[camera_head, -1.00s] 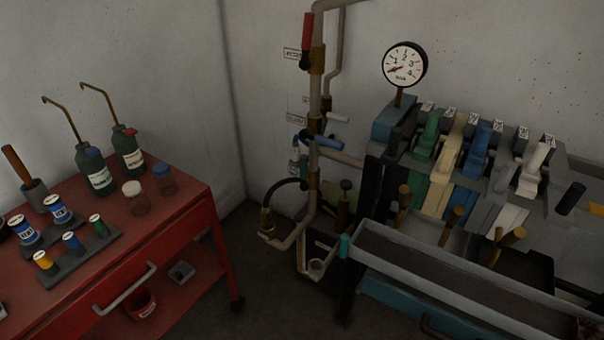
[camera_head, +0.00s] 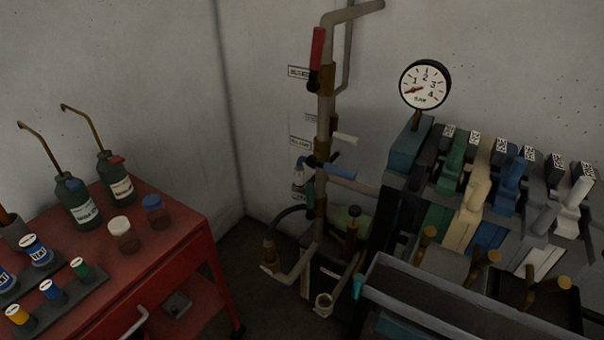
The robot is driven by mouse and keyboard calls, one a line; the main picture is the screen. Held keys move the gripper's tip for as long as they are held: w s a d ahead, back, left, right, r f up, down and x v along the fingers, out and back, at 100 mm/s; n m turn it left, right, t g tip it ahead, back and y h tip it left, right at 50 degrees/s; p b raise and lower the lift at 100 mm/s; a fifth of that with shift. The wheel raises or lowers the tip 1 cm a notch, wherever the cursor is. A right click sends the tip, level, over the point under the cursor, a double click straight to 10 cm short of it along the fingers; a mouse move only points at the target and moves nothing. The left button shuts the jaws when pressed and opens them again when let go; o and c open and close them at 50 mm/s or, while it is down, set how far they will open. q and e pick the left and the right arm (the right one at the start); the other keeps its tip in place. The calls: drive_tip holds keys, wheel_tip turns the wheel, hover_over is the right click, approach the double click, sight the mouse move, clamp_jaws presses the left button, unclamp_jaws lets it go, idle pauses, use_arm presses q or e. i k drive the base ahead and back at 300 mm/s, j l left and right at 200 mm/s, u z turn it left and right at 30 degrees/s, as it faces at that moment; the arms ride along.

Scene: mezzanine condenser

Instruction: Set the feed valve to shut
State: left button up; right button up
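A vertical pipe (camera_head: 325,113) with several lever valves runs along the back wall. Its top valve has a red lever (camera_head: 317,49) standing upright, along the pipe. Lower down, a white lever (camera_head: 345,139) points right. Below it a blue lever (camera_head: 340,171) points right, across the pipe. Small wall labels stand beside the valves, an upper one (camera_head: 299,72) and a middle one (camera_head: 301,143). Their print is too small to read surely, so I cannot tell which valve is the feed valve. Neither of my grippers is in view.
A red cart (camera_head: 150,262) with bottles, jars and spools stands at the left. A dial gauge (camera_head: 425,84) rises above a machine with coloured clamps at the right. A long grey trough (camera_head: 430,292) juts out in front. Dark floor shows between cart and pipes.

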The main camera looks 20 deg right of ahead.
sight(311, 215)
drive_tip(key=i+z, duration=0.55)
drive_tip(key=z, duration=0.15)
drive_tip(key=i+j+z, duration=0.2)
drive_tip(key=z, duration=0.15)
drive_tip(key=i, duration=0.05)
